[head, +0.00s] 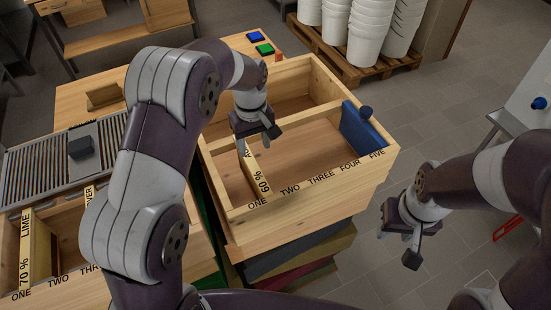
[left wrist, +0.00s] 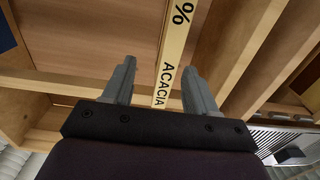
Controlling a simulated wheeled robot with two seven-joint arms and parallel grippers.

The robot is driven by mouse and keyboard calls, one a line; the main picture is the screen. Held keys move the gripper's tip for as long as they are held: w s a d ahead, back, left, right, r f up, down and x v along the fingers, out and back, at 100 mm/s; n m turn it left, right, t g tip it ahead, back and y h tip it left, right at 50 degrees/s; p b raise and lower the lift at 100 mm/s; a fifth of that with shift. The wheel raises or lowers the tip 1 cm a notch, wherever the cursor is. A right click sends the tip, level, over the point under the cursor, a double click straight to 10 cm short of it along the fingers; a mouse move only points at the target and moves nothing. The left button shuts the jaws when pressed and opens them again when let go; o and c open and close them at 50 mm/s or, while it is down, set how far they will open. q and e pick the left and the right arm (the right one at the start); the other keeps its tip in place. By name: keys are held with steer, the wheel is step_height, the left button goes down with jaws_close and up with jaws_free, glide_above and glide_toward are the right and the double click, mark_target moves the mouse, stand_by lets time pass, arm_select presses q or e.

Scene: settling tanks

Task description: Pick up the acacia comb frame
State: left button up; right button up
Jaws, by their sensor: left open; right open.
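The acacia comb frame (head: 260,179) is a pale wooden bar with black lettering, standing in slot ONE of the open wooden box (head: 300,199). In the left wrist view its top bar (left wrist: 171,62), lettered "% ACACIA", runs between the two fingers. My left gripper (head: 257,142) is open over the frame, and it also shows in the left wrist view (left wrist: 158,78). Whether the fingers are level with the bar or above it is unclear. My arm hides part of the lettering in the head view. My right gripper (head: 401,244) is open and empty, right of the box.
A blue board (head: 364,130) with a knob stands near slot FIVE. Another box at left holds a frame lettered "70 % LIME" (head: 25,247), beside a grey slatted grid (head: 45,163). White buckets (head: 376,30) stand on a pallet behind. The floor at right is mostly clear.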

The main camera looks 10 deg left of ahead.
mark_target(246, 163)
arm_select(q)
steer(key=f, duration=0.1)
steer(key=s+a+f+p, duration=0.1)
steer(key=f, duration=0.1)
steer(key=s+a+f, duration=0.1)
steer(key=shift+s+f, duration=0.15)
steer(key=shift+f, duration=0.15)
steer(key=f+p, duration=0.1)
steer(key=d+f+p, duration=0.1)
steer(key=f, duration=0.1)
steer(key=f+p, duration=0.1)
steer(key=f, duration=0.1)
steer(key=shift+w+d+f, duration=0.2)
steer(key=shift+w+d, duration=0.15)
steer(key=shift+w, duration=0.05)
steer(key=shift+s+a+f, duration=0.1)
steer(key=shift+a+f, duration=0.05)
steer(key=shift+f, duration=0.2)
steer(key=shift+s+a+f, duration=0.1)
steer(key=shift+s+a, duration=0.05)
jaws_close()
arm_select(e)
steer(key=r, duration=0.1)
steer(key=s+r, duration=0.1)
steer(key=r, duration=0.1)
steer(key=a+r, duration=0.1)
steer(key=r, duration=0.1)
steer(key=shift+s+a, duration=0.1)
steer(key=shift+s, duration=0.05)
